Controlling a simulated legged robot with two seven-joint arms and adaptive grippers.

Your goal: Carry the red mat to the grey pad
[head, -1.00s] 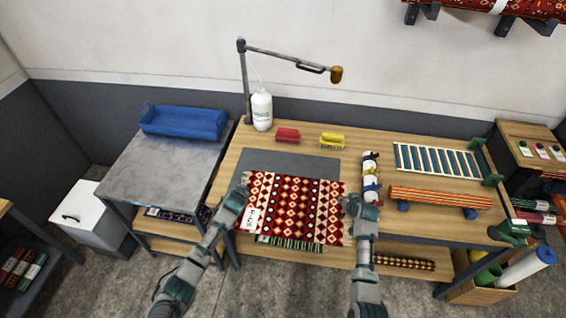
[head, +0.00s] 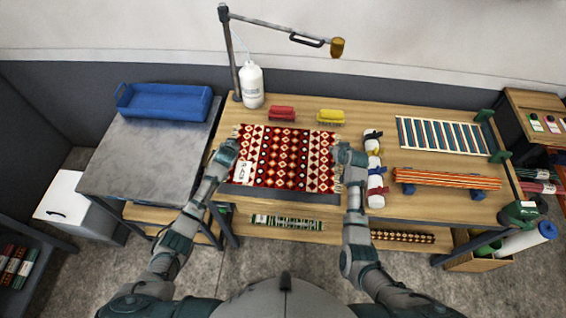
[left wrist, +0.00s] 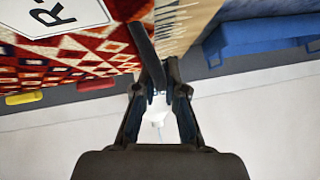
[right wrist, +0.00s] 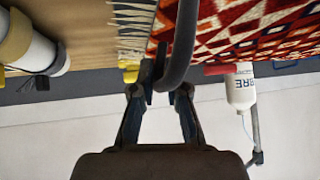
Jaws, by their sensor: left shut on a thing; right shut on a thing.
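The red mat (head: 284,158), with cream and dark patterned stripes and a white label at its left, is spread flat over the grey pad (head: 290,197). A strip of the pad shows along the mat's front edge; most of it is hidden. My left gripper (head: 231,147) is shut at the mat's left side, and my right gripper (head: 342,152) is shut at its right side. A dark bar runs along the mat's edge by the fingers in both wrist views. The mat (left wrist: 75,50) also fills the left wrist view's upper left. I cannot tell whether it touches the pad.
A blue tray (head: 166,101) sits on the grey-topped table (head: 150,158) at left.

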